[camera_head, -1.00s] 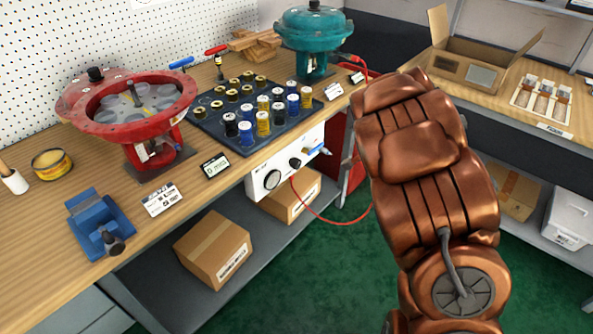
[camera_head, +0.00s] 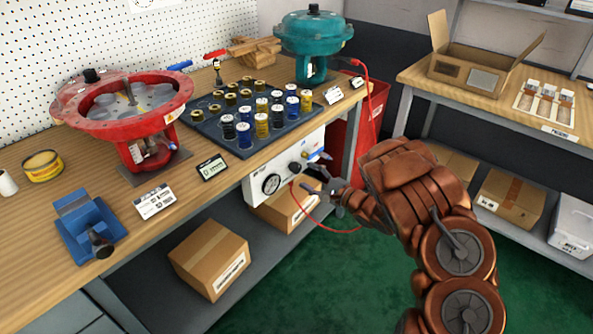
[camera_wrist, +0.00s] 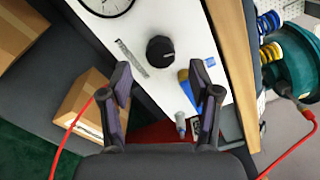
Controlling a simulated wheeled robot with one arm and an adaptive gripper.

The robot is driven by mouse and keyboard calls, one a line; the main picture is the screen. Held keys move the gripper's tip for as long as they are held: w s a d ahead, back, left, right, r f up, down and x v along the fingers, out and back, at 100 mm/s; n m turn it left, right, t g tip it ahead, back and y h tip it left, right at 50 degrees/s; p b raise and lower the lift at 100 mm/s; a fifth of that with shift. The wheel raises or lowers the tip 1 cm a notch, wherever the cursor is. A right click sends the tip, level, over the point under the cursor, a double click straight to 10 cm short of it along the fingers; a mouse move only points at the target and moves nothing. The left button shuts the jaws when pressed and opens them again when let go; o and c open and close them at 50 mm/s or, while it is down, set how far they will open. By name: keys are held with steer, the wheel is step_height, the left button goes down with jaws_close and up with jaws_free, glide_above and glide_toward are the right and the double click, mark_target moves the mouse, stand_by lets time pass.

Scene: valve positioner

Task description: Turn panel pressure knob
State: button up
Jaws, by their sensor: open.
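The white pressure panel (camera_head: 255,188) hangs under the front edge of the workbench. It carries a round gauge (camera_head: 271,184), a black knob (camera_head: 295,168) and a blue-handled valve (camera_head: 318,156). In the wrist view the black knob (camera_wrist: 160,51) lies ahead of the fingertips, a little above the middle, with the gauge (camera_wrist: 107,3) cut off at the top. My gripper (camera_head: 322,190) is in front of the panel, open and empty; in the wrist view its two dark fingers (camera_wrist: 166,83) are spread wide below the knob, apart from it. The blue valve handle (camera_wrist: 184,80) shows near the right finger.
A red hose (camera_head: 325,225) loops below the panel, near my gripper. Cardboard boxes (camera_head: 209,258) sit on the shelf beneath. Above are a red actuator housing (camera_head: 125,118), a tray of springs (camera_head: 215,130) and a teal actuator (camera_head: 313,35).

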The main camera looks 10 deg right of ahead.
mark_target(298, 170)
steer(key=shift+x, duration=2.8)
steer(key=c, duration=1.1)
steer(key=shift+a, duration=0.1)
steer(key=shift+c, duration=0.3)
